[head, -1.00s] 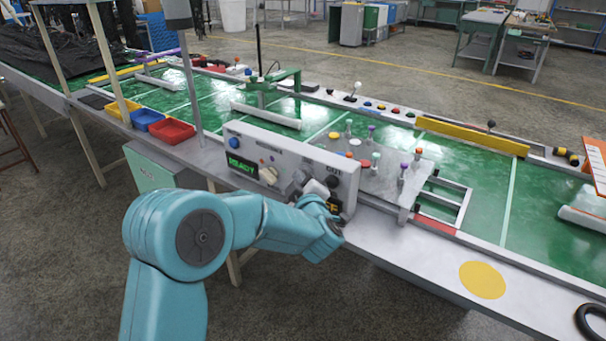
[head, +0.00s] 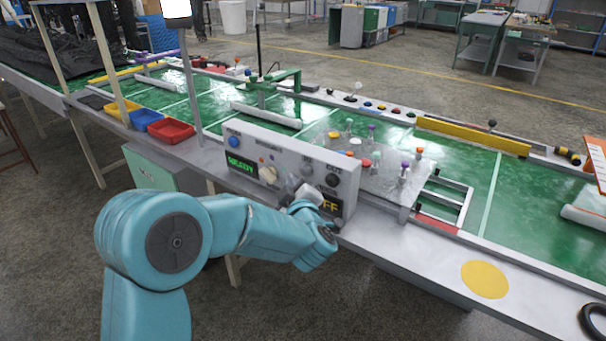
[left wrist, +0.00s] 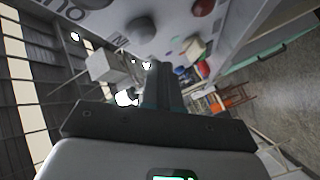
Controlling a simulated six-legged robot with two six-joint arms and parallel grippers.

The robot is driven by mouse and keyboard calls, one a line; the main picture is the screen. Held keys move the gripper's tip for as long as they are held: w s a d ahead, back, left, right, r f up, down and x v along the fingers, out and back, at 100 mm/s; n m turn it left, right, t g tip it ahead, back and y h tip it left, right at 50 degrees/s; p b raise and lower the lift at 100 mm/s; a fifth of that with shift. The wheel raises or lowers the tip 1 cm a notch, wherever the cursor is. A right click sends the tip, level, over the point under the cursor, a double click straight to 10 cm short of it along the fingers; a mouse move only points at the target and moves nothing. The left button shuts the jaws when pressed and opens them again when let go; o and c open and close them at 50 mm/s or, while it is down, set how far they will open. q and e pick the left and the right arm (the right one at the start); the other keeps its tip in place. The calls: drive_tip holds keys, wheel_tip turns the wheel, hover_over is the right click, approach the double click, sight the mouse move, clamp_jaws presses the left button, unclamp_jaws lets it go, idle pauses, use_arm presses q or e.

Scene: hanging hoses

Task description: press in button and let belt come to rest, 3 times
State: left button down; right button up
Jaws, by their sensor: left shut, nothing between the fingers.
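The control box (head: 290,160) stands on the near edge of the belt frame. Its front has a blue button (head: 234,141), a green lit display (head: 242,165), a cream knob (head: 268,175), a dark round knob (head: 332,180) and a yellow-lettered display. My left gripper (head: 293,191) is at the middle of this front, its fingers partly hidden by my wrist. In the left wrist view the fingers (left wrist: 158,70) are shut and empty, pointing at the panel near a pale block (left wrist: 108,68); contact cannot be told. The green belt (head: 400,150) runs behind. My right gripper is not in view.
A clear plate with several coloured pegs (head: 375,165) is right of the box. Red (head: 171,130), blue and yellow trays stand at the left. A lamp on a pole (head: 176,8) is lit white.

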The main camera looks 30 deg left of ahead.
use_arm(q)
drive_tip(key=s+b, duration=0.1)
drive_tip(key=s, duration=0.3)
drive_tip(key=shift+a, duration=0.15)
idle(2.3)
